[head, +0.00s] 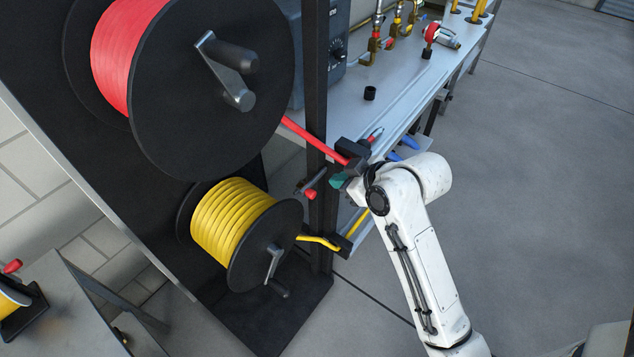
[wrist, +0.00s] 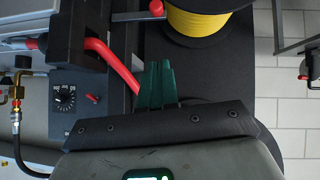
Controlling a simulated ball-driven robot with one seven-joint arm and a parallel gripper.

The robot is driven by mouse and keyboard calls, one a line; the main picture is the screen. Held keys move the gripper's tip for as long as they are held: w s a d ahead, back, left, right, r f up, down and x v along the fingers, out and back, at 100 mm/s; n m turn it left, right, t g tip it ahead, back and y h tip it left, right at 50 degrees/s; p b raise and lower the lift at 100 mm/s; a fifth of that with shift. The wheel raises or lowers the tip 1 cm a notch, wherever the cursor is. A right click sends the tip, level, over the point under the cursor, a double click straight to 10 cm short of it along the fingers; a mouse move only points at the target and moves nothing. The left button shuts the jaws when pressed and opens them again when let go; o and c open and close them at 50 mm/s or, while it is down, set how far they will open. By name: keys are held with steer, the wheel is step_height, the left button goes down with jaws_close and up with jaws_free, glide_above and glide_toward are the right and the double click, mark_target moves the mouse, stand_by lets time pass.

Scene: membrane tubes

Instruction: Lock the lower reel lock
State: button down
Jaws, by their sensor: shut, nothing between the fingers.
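The lower reel (head: 235,225), wound with yellow tube, hangs on the dark panel with its crank (head: 274,265) facing out. Its yellow winding also shows at the top of the wrist view (wrist: 205,22). A small lever with a red tip (head: 310,194) sits on the dark post, right of and a little above the lower reel; it appears to be the reel lock. A red tip also shows at the wrist view's top edge (wrist: 156,8). My gripper (head: 338,181) has teal fingers, shut and empty, just right of the lever. They also show in the wrist view (wrist: 157,85), apart from the red tip.
The upper reel (head: 215,70) with red tube stands above. Its red tube (head: 315,138) runs to a black block (head: 352,152) close above my gripper. A yellow tube (head: 318,240) runs below. A metal bench (head: 400,90) stands behind; open floor lies right.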

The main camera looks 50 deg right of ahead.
steer(key=shift+f, duration=0.15)
glide_above(309, 191)
steer(key=s, duration=0.3)
step_height(309, 191, down, 7)
steer(key=shift+a+f+p, duration=0.1)
steer(key=shift+f+p, duration=0.35)
steer(key=shift+f, duration=1.3)
step_height(309, 191, down, 7)
steer(key=n+t+h+b, duration=0.1)
steer(key=n+h+b, duration=0.2)
steer(key=b, duration=0.6)
steer(key=shift+a+h+b, duration=0.2)
steer(key=shift+h+b, duration=0.2)
steer(key=shift+h, duration=0.7)
steer(key=shift+f, duration=0.35)
